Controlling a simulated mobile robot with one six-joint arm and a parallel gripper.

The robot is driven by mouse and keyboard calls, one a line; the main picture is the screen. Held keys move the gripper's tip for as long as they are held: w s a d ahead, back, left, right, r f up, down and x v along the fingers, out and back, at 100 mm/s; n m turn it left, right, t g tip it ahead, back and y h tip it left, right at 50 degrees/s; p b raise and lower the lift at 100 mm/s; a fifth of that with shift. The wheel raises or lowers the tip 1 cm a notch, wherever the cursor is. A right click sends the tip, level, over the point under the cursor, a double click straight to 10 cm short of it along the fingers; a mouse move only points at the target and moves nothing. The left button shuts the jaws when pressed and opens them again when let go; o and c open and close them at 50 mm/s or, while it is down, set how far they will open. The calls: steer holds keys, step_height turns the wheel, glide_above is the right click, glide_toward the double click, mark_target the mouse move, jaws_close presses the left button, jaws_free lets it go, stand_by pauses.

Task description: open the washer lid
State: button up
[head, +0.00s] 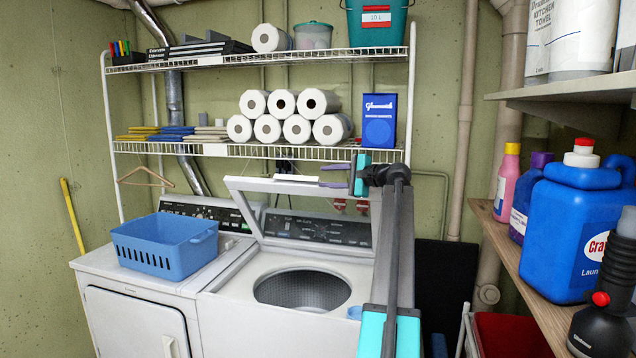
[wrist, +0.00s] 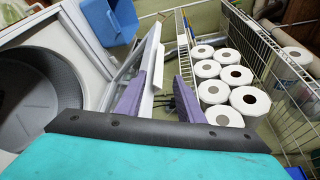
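The washer (head: 330,280) stands right of centre in the head view, with its round drum opening (head: 302,290) uncovered. Its white-framed lid (head: 243,207) is raised and leans up at the back, in front of the control panel (head: 318,232). The wrist view shows the lid edge-on (wrist: 150,50) and the drum (wrist: 35,90) at left. My gripper (head: 322,176) is at the lid's upper right edge. In the wrist view its two purple fingers (wrist: 160,80) are spread apart, with the lid's edge near the left finger. I cannot tell whether they touch.
A dryer (head: 135,310) with a blue basket (head: 165,245) on top stands at left. A wire rack (head: 260,151) with paper rolls (head: 268,128) is behind my gripper. A wooden shelf (head: 535,270) with detergent bottles (head: 575,235) is at right.

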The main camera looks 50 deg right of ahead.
steer(key=shift+s+r, duration=0.1)
steer(key=shift+s, duration=0.85)
